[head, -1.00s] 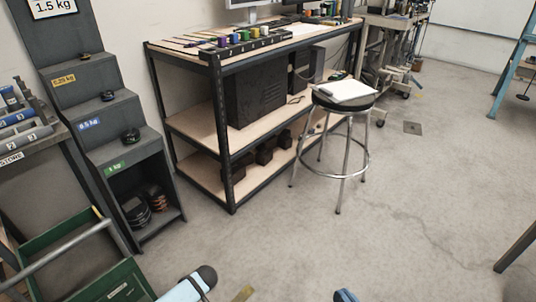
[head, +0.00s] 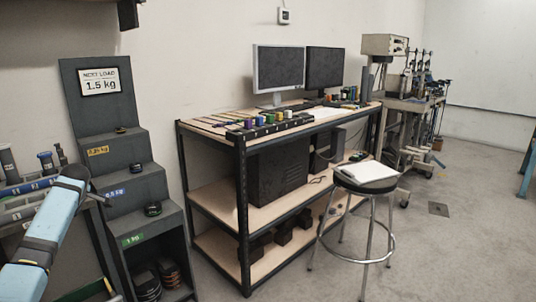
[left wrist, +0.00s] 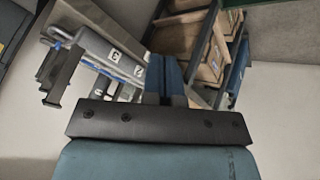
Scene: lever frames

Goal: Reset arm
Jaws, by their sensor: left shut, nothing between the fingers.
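My blue left arm (head: 45,235) rises from the lower left of the head view, its dark-capped joint in front of the rack at the left. My left gripper (left wrist: 166,75) shows in the left wrist view, its two fingers together with nothing between them. Its fingers point towards a rack with grey tubular parts (left wrist: 110,52) and wooden-bottomed bins (left wrist: 185,36); I cannot tell how far off these are. My right arm and gripper are in neither current view.
A workbench (head: 243,190) with two monitors (head: 280,68) stands in the middle. A stool (head: 366,184) stands before it. Floor (head: 460,255) is clear at right.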

